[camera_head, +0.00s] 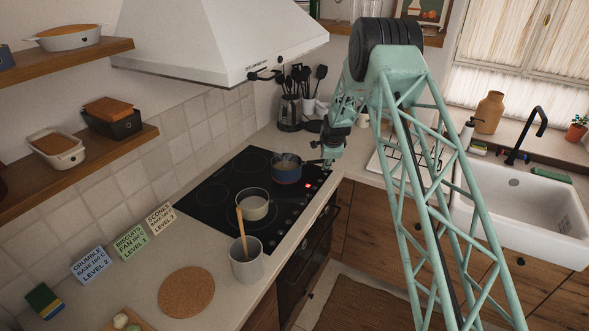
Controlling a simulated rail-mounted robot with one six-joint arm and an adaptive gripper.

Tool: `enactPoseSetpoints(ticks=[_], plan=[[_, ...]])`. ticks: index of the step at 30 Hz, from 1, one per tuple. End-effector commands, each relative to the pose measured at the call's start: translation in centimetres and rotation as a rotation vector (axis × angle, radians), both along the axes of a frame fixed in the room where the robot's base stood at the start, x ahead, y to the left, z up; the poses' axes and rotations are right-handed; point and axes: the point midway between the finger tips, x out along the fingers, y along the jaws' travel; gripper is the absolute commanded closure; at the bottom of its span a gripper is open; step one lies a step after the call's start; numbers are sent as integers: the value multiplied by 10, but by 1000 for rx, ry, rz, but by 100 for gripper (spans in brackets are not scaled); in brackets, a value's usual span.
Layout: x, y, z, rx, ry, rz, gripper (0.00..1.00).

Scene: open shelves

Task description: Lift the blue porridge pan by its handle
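The blue pan (287,175) stands upright on the black hob (222,206), on the burner at the right side. Its inside looks brownish. Its handle points right, toward my gripper. My gripper (325,164) is at the end of my green arm, just right of the pan, at about rim height. It is small in view and partly hidden by my own arm and wrist. I cannot tell whether its fingers touch the handle or how far apart they are.
A cream pan (252,205) stands on the hob in front of the blue pan. A grey pot (246,262) with a wooden utensil and a cork mat (186,291) are on the counter. The hood (215,40) hangs above. A utensil holder (290,112) stands behind.

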Motion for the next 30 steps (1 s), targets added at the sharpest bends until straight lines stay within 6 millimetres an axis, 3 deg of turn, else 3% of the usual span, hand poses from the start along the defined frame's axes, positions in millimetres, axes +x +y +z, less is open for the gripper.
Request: enactPoseSetpoints(ticks=[20,30], plan=[[1,0,-2,0,0,0,72],[1,0,-2,0,0,0,100]])
